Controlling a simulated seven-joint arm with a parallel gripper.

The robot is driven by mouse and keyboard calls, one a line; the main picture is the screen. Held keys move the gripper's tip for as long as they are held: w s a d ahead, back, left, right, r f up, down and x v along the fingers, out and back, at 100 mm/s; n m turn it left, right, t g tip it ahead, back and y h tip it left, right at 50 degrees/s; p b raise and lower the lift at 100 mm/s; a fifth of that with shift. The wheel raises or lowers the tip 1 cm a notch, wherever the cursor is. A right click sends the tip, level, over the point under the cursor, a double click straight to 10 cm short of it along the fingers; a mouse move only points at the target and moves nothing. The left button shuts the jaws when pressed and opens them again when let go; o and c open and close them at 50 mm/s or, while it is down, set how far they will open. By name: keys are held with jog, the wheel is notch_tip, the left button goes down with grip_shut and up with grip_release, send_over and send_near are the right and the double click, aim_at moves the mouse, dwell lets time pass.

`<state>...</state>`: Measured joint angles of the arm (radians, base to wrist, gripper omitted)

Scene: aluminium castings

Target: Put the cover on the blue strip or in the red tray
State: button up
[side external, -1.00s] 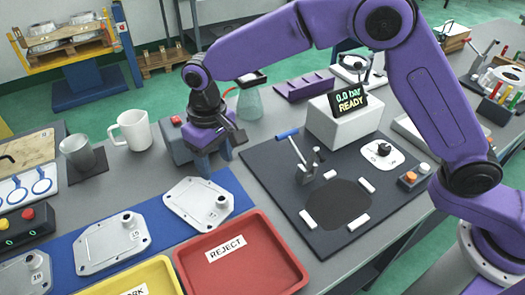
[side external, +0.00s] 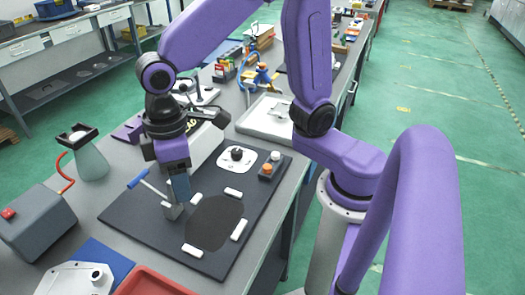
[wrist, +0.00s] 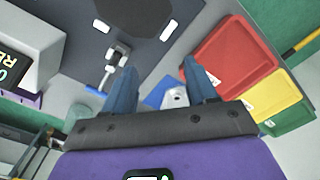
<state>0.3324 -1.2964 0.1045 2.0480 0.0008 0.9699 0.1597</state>
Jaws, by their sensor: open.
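A light grey metal cover (side external: 78,280) with a raised boss lies on the blue strip (side external: 108,258) at the bottom left of the side view, cut by the frame. In the wrist view a pale cover (wrist: 176,98) shows on the blue strip (wrist: 156,94) between my fingers, partly hidden. The red tray (side external: 150,284) shows only its corner in the side view; in the wrist view the red tray (wrist: 232,62) lies to the right. My gripper (side external: 180,188) is open and empty, pointing down over the dark fixture plate beside the toggle clamp. Its fingers (wrist: 160,78) stand apart in the wrist view.
The dark plate (side external: 130,217) carries a blue-handled clamp (side external: 154,188), white pads and a dark round patch (side external: 214,222). A white box (wrist: 28,42) with a display stands close by. A flask (side external: 88,160) and grey box (side external: 38,222) stand left. A yellow tray (wrist: 274,94) adjoins the red one.

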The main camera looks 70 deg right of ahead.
jog(key=s+d+f+n, duration=0.1)
jog(key=s+d+n, duration=0.2)
jog(key=s+d, duration=1)
jog(key=shift+s+d, duration=0.2)
jog(key=shift+d, duration=0.8)
